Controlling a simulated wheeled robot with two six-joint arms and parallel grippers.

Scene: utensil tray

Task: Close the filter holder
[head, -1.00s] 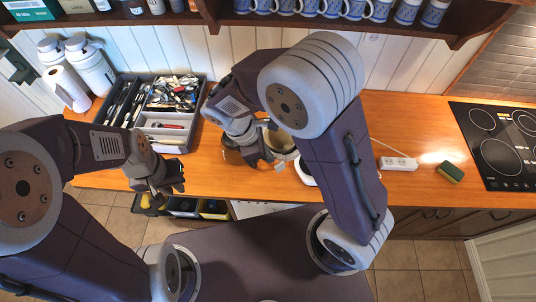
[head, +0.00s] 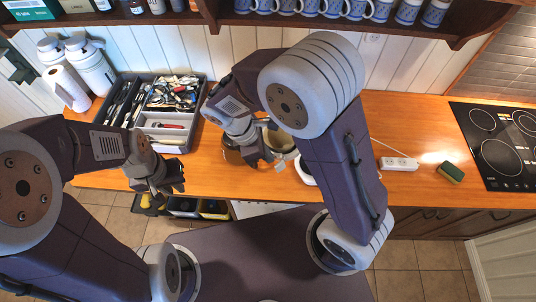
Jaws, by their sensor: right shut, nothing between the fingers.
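A coffee machine stands on the wooden counter, mostly hidden behind my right arm. A rounded beige part (head: 283,145) of it shows beside the gripper, and I cannot tell whether its filter holder is open or shut. A dark brown glass part (head: 232,157) shows to the left. My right gripper (head: 266,161) is shut and empty, right in front of the machine; whether it touches it is not clear. My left gripper (head: 170,187) hangs over the front edge of the counter, away from the machine, and its finger gap is unclear.
A grey utensil tray (head: 187,143) stands at the back left, with bottles (head: 90,68) and a paper roll (head: 67,88) beside it. A power strip (head: 399,164), a sponge (head: 450,172) and a hob (head: 497,145) are on the right. The counter between the strip and sponge is clear.

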